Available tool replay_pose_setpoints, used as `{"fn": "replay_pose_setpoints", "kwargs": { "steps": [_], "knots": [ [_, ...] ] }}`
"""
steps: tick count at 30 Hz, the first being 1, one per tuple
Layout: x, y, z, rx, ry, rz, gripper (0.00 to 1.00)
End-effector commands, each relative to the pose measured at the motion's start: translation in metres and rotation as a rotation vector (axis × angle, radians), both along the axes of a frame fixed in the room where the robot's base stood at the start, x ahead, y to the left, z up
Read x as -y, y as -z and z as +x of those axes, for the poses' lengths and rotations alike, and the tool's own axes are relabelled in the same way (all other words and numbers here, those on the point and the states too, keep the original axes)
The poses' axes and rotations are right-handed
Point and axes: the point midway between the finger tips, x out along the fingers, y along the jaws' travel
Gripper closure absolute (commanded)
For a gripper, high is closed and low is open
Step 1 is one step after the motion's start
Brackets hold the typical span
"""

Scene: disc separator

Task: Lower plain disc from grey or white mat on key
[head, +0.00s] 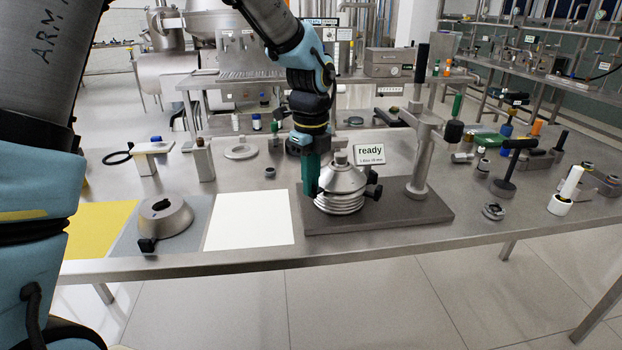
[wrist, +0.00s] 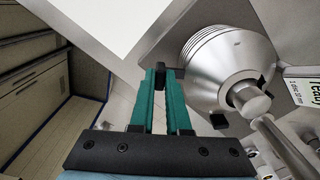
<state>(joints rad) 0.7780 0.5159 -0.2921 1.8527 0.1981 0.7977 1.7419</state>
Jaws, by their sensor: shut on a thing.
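My gripper (head: 312,190) points down at the left side of a stack of metal cone discs (head: 342,184) on the dark base plate. In the wrist view its green fingers (wrist: 160,76) are shut on a small black tab (wrist: 161,70) at the stack's edge. The tab appears to belong to the plain disc (wrist: 215,68), whose smooth cone sits around the central post (wrist: 250,101). I cannot tell whether that disc is fully seated; the key is hidden. Another cone (head: 160,216) with a black tab lies on the grey mat (head: 130,240). The white mat (head: 250,220) is empty.
A yellow mat (head: 95,228) lies at the left. A tall press stand (head: 420,150) rises right of the stack, with a "ready" sign (head: 370,154) behind it. Black knobs (head: 373,191) stick out at the stack's right. Tools crowd the table's right side.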

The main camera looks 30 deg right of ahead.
Motion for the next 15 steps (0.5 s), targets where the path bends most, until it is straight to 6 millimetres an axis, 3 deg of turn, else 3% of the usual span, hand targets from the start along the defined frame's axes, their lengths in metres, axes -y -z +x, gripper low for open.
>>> {"fn": "replay_pose_setpoints", "kwargs": {
  "steps": [15],
  "knots": [
    [0.0001, 0.0054, -0.0001, 0.000, 0.001, 0.000, 1.00]
  ]
}}
